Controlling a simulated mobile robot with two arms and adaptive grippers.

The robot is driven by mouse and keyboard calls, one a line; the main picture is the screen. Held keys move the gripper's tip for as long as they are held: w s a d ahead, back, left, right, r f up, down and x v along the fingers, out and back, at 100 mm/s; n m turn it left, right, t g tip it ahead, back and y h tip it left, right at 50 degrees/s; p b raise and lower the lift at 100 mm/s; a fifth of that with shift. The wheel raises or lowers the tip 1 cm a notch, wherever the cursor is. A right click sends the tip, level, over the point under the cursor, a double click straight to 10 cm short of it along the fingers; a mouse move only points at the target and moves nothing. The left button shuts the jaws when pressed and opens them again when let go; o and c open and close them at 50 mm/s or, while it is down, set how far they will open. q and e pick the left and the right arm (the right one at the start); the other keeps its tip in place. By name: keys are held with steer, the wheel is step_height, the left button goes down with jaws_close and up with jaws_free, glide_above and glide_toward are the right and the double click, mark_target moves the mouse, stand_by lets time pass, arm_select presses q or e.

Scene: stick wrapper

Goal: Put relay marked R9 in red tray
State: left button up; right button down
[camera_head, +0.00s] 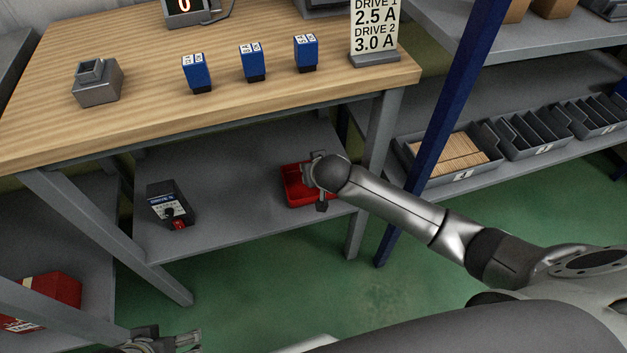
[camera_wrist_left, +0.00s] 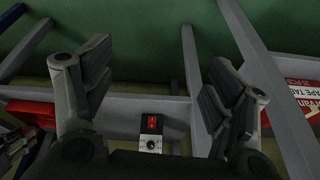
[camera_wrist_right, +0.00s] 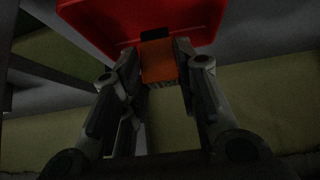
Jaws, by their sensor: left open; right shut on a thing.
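The red tray (camera_head: 293,190) stands on the grey shelf under the bench, and my right gripper (camera_head: 319,188) is at it. In the right wrist view the right gripper (camera_wrist_right: 157,62) is shut on an orange relay (camera_wrist_right: 158,64) with a black end. The red tray (camera_wrist_right: 95,20) lies just beyond; the relay's black end overlaps its rim in the picture, and I cannot tell whether they touch. No R9 mark is readable on the relay. My left gripper (camera_wrist_left: 155,75) is open and empty; it also shows at the bottom left of the head view (camera_head: 190,342).
Several blue relays (camera_head: 252,62), a grey metal socket block (camera_head: 98,82) and a current sign (camera_head: 374,30) stand on the wooden bench (camera_head: 140,60). A dark drive box (camera_head: 170,203) is left of the tray on the shelf. Bins (camera_head: 450,155) fill the right rack.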

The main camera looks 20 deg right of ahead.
steer(key=shift+x, duration=0.8)
steer(key=shift+w+d+f+b, duration=0.2)
steer(key=shift+w+f+b, duration=0.1)
steer(key=shift+f+b, duration=0.1)
step_height(320, 180, down, 3)
steer(key=shift+s+r+b, duration=0.1)
steer(key=shift+r+b, duration=0.1)
steer(key=shift+b, duration=0.4)
arm_select(q)
steer(key=w+d+r+t+h, duration=0.1)
steer(key=w+d+t, duration=0.1)
steer(key=w+t, duration=0.2)
steer(key=w, duration=0.3)
steer(key=shift+w+d+r, duration=0.2)
steer(key=shift+w+r, duration=0.1)
steer(key=shift+w, duration=0.05)
arm_select(e)
steer(key=shift+a+f, duration=0.1)
steer(key=shift+f, duration=0.05)
steer(key=c, duration=1.1)
jaws_free()
arm_select(q)
steer(key=shift+w, duration=0.1)
